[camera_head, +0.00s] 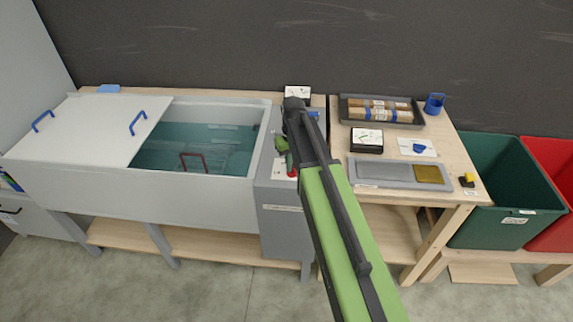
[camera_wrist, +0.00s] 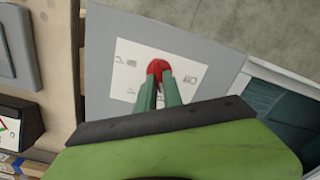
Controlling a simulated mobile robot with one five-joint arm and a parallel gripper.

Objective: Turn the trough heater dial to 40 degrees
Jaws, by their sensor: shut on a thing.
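The trough (camera_head: 215,200) stands at the left with teal water (camera_head: 215,150) under a partly covering white lid (camera_head: 85,130). At its right end is the grey heater box (camera_head: 283,222). The red dial (camera_wrist: 158,66) sits on a white marked plate (camera_wrist: 126,66) on the grey top. The dial also shows as a small red spot in the head view (camera_head: 291,168). My gripper (camera_wrist: 158,80) is shut on the dial, its two green fingers on either side. The marks on the plate are too small to read, so I cannot tell the dial's setting.
Right of the heater, a wooden table (camera_head: 450,150) holds a dark tray with brown rolls (camera_head: 380,108), a grey tray (camera_head: 385,174), a small gauge box (camera_head: 367,140) and a blue holder (camera_head: 434,104). Green (camera_head: 505,190) and red bins (camera_head: 552,160) stand at the far right.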

